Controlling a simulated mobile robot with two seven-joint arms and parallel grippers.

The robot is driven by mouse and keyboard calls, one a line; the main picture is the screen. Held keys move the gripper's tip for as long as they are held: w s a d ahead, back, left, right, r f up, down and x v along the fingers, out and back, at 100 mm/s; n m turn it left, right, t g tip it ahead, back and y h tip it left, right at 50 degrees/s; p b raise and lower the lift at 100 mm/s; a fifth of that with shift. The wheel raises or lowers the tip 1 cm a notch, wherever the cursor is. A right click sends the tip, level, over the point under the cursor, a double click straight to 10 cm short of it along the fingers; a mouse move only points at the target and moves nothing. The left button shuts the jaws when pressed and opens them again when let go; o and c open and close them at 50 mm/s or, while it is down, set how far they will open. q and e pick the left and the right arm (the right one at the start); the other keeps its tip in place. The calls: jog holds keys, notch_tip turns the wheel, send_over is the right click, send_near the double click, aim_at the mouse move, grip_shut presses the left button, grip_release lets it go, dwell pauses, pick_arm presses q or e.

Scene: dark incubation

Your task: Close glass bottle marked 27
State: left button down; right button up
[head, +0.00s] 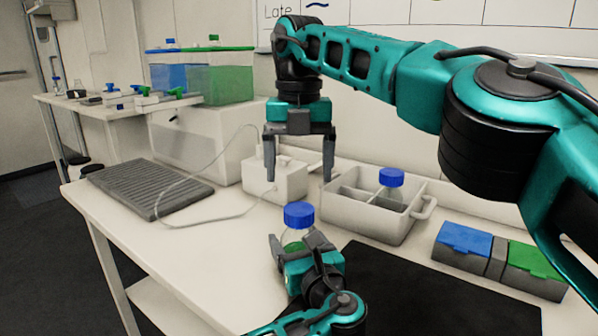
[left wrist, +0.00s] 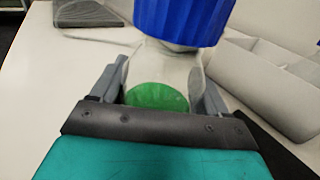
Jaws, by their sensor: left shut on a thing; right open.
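A glass bottle (head: 295,236) with a blue cap (head: 298,214) stands near the middle of the table. My left gripper (head: 300,248) is shut on this bottle from the front, and the bottle looks upright. In the left wrist view the bottle (left wrist: 165,72) sits between the fingers with a green patch on it, and the blue cap (left wrist: 184,18) is at its top. I cannot tell from these frames whether the cap is screwed down. No number 27 is readable. My right gripper (head: 299,176) is open and empty, pointing down above and behind the bottle.
A white divided tray (head: 368,228) holds another blue-capped bottle (head: 391,185). A grey ribbed plate (head: 150,187) lies at left with a cable. A black mat (head: 420,295) and boxes with blue (head: 463,240) and green (head: 533,259) lids are at right. The table's left front is clear.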

pick_arm(q)
grip_release()
jog(key=p+v, duration=0.2)
jog(key=v, duration=1)
jog(key=shift+s+d+r, duration=0.1)
jog(key=shift+s, duration=0.05)
jog(key=shift+s+d, duration=0.1)
jog(key=shift+s, duration=0.15)
pick_arm(e)
notch_tip(320, 180, up, 2)
jog(key=shift+r, duration=0.2)
